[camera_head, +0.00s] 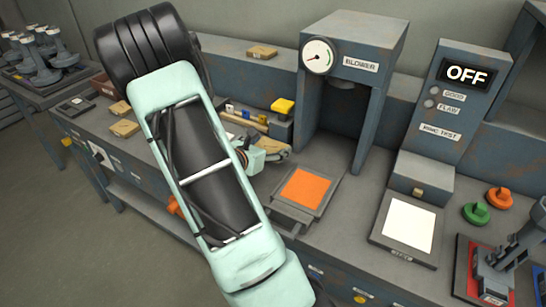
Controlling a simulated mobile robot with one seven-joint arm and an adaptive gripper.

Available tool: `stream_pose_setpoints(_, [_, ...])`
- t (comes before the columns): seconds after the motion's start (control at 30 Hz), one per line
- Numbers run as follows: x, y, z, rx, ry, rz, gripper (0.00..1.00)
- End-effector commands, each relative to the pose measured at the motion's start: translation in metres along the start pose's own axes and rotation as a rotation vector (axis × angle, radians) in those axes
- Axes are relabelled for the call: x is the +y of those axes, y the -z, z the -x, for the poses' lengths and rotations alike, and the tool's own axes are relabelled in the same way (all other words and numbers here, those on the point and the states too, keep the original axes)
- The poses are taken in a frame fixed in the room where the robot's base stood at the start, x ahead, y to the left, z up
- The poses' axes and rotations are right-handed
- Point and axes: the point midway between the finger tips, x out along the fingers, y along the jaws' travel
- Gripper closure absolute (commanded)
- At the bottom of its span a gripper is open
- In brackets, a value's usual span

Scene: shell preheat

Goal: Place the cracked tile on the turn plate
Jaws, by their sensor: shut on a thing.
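My gripper (268,154) shows just past the pale green arm, left of the blower stand, and the arm hides much of it. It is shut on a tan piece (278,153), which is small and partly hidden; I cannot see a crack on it. An orange square (305,187) lies on a grey plate (288,212) in front of the blower, to the right of and below my gripper in the picture. A white square pad (408,226) in a grey frame lies farther right. I cannot tell which of these is the turn plate.
The blower stand (377,48) rises behind the orange square. A tester (436,119) reads OFF. Green (476,213) and orange (499,198) knobs and a red-based device (484,275) stand at right. Tan blocks (124,127) lie at left. A yellow-topped block (283,107) stands behind my gripper.

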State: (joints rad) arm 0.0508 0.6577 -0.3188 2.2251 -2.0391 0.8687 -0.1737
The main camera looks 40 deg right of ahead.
Motion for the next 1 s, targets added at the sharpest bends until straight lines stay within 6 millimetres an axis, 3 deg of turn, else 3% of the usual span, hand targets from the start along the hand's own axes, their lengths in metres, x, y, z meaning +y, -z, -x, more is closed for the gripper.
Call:
stream_pose_setpoints(0.4, [-0.004,0.033,-0.025,-0.002,0.000,0.001,0.61])
stream_pose_setpoints(0.83, [-0.004,0.039,-0.026,-0.002,-0.001,-0.001,0.61])
stream_pose_setpoints(0.87, [-0.004,0.038,-0.026,0.000,-0.001,-0.001,0.25])
stream_pose_setpoints(0.9, [-0.004,0.038,-0.025,0.000,-0.001,-0.001,0.21])
stream_pose_setpoints(1.0, [-0.004,0.038,-0.025,0.000,-0.001,0.000,0.21])
